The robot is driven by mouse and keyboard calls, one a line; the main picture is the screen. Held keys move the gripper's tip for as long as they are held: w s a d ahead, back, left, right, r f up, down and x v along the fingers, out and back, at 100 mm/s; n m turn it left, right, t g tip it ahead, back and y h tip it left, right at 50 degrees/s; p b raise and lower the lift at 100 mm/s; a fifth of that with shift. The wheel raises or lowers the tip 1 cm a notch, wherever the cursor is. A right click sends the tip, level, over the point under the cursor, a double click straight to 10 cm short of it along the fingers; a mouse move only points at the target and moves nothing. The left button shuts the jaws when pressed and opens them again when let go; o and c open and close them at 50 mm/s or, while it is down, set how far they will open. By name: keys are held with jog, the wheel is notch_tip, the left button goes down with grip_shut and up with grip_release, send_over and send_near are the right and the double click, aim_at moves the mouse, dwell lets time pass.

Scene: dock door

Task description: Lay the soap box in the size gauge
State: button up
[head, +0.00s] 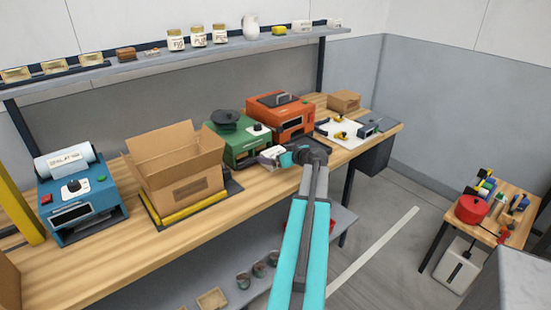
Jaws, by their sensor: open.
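My gripper (272,157) is over the middle of the workbench, in front of the green machine, small in the head view. Its jaws are open. A small pale shape shows at its tip; I cannot tell whether this is a box or part of the gripper. I cannot identify the size gauge for certain; a grey-blue block-like device (370,125) stands at the bench's right end.
The wooden bench (110,260) carries a blue machine (82,208), an open carton (185,168), a green machine (238,146) and an orange machine (280,118). Jars line the wall shelf (220,50). A side table (500,238) holds a red round object (471,209). Floor between is clear.

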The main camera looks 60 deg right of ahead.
aim_at(276, 153)
jog(key=shift+c, duration=0.4)
jog(key=c, duration=1.6)
jog(key=shift+o, duration=0.2)
jog(key=shift+r, duration=0.15)
jog(key=shift+r+b, duration=0.7)
jog(key=shift+r, duration=0.7)
jog(key=shift+s+a+r, duration=0.1)
jog(key=shift+s+r, duration=0.1)
jog(key=shift+s, duration=0.05)
jog(key=s+a+b, duration=0.2)
jog(key=s, duration=0.5)
jog(key=s+a+r+b, duration=0.1)
jog(key=s+a+b, duration=0.1)
jog(key=s, duration=0.5)
jog(key=shift+s+a+r, duration=0.25)
jog(key=shift+s+r, duration=0.05)
jog(key=shift+s, duration=0.1)
